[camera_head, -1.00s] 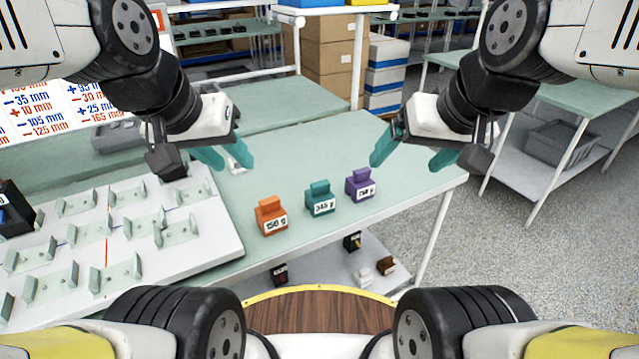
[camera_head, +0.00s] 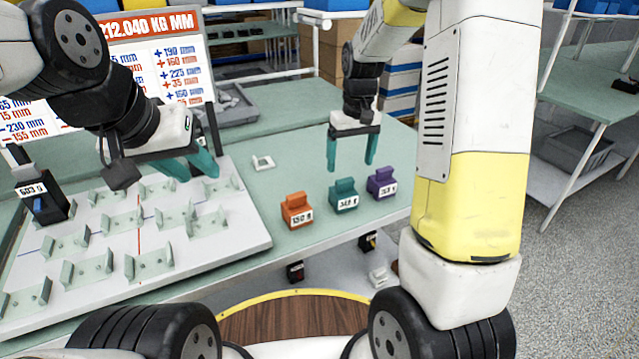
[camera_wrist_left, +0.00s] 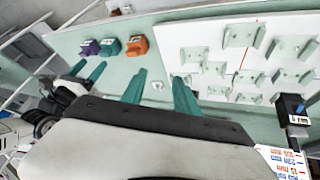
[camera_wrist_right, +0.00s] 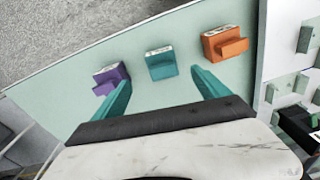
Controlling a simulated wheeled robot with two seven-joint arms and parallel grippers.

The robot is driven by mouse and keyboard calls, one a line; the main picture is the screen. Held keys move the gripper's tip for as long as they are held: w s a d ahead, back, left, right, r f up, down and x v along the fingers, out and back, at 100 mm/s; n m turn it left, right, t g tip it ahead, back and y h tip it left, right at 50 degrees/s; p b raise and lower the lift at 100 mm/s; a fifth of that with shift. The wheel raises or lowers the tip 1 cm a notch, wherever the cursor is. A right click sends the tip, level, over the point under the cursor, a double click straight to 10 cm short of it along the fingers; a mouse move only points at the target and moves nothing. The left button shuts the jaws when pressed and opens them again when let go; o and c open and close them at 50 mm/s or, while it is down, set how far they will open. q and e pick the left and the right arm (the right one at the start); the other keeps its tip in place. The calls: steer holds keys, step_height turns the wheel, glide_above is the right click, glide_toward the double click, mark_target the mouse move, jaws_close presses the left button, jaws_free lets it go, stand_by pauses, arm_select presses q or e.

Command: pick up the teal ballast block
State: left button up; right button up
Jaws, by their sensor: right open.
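The teal ballast block (camera_head: 343,197) stands upright on the green table between an orange block (camera_head: 297,211) and a purple block (camera_head: 381,184). It also shows in the right wrist view (camera_wrist_right: 161,63) and the left wrist view (camera_wrist_left: 109,47). My right gripper (camera_head: 350,170) is open and empty, with teal fingers pointing down, above the table behind the teal block. In the right wrist view the teal block lies beyond and between the fingertips, apart from them. My left gripper (camera_head: 200,170) is open and empty above the white board's back edge.
The white board (camera_head: 255,237) with several upright bracket pairs covers the table's left part. A black block (camera_head: 42,200) stands on its left side. A small white square piece (camera_head: 263,162) lies behind the orange block. A lower shelf holds small blocks.

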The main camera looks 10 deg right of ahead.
mark_target(344, 189)
steer(key=shift+g, duration=0.3)
steer(key=f, duration=0.1)
steer(key=w+a+f, duration=0.1)
steer(key=f, duration=0.2)
steer(key=shift+w+a, duration=0.2)
steer(key=shift+w, duration=0.2)
steer(key=f, duration=0.7)
steer(key=shift+s+d+f, duration=0.15)
steer(key=shift+d, duration=0.05)
jaws_close()
